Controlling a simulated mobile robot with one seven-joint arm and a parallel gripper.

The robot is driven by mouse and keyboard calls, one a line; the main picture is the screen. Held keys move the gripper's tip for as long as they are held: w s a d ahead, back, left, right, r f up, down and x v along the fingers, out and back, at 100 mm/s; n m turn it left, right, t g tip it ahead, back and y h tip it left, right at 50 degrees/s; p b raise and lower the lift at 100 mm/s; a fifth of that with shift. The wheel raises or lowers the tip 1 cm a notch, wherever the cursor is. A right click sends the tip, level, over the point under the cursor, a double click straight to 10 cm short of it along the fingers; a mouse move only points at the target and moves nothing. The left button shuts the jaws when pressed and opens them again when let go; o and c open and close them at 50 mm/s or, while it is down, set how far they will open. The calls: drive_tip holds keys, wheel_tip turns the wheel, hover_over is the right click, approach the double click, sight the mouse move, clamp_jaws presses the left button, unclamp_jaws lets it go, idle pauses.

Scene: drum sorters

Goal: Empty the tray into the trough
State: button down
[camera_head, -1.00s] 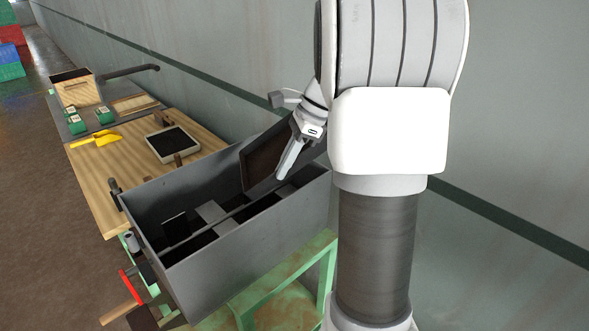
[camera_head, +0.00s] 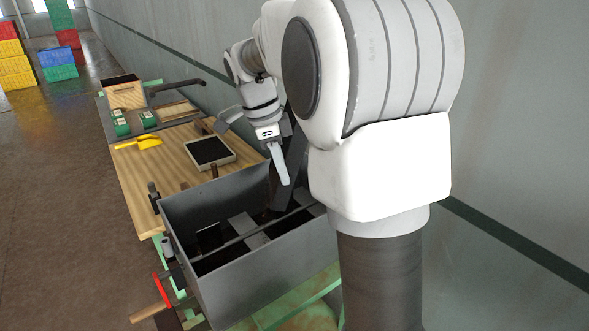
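A shallow pale-rimmed tray (camera_head: 232,159) with a black inside lies flat on the wooden table. The large grey metal trough (camera_head: 262,262) stands in front of the table, with dividers and dark spaces inside. My gripper (camera_head: 281,172) points down over the trough's far right part. One pale finger shows; the other is hidden, so I cannot tell how far it is open. A dark brown and grey flat piece (camera_head: 291,180) stands tilted close behind the finger, partly hidden by my arm. I cannot tell whether my gripper touches it.
A dark pipe (camera_head: 180,84) runs behind. A red-handled tool (camera_head: 162,289) is at the trough's left.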

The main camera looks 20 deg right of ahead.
sight(299, 166)
drive_tip(key=shift+w+a+r+h+p, duration=0.15)
drive_tip(key=shift+w+a+h+p, duration=0.2)
drive_tip(key=shift+a, duration=0.25)
drive_tip(key=shift+w+a+r+h+p, duration=0.15)
drive_tip(key=shift+a+h+p, duration=0.1)
drive_tip(key=shift+a+h, duration=0.3)
drive_tip(key=w+a+g+h+p, duration=0.1)
drive_tip(key=a+g+h, duration=0.1)
drive_tip(key=a+h, duration=0.2)
drive_tip(key=s+d+t+y+b, duration=0.1)
drive_tip(key=d+y, duration=0.1)
drive_tip(key=d, duration=0.1)
drive_tip(key=s+d+f+t+y+b, duration=0.1)
drive_tip(key=d+y+b, duration=0.1)
drive_tip(key=d+y, duration=0.1)
drive_tip(key=s+d+t+y+b, duration=0.1)
drive_tip(key=d+y+b, duration=0.1)
drive_tip(key=d+y, duration=0.1)
drive_tip(key=shift+d+f, duration=0.15)
drive_tip(key=shift+d, duration=0.1)
drive_tip(key=s+d+f+t+y, duration=0.2)
drive_tip(key=d+f+y, duration=0.1)
drive_tip(key=d+y, duration=0.3)
drive_tip(key=s+d+f+t+y+p, duration=0.1)
drive_tip(key=s+d+f+t+y, duration=0.1)
drive_tip(key=d+f+y, duration=0.2)
drive_tip(key=shift+s+d+y, duration=0.25)
drive_tip(key=shift+d+y, duration=0.65)
drive_tip(key=shift+d, duration=0.05)
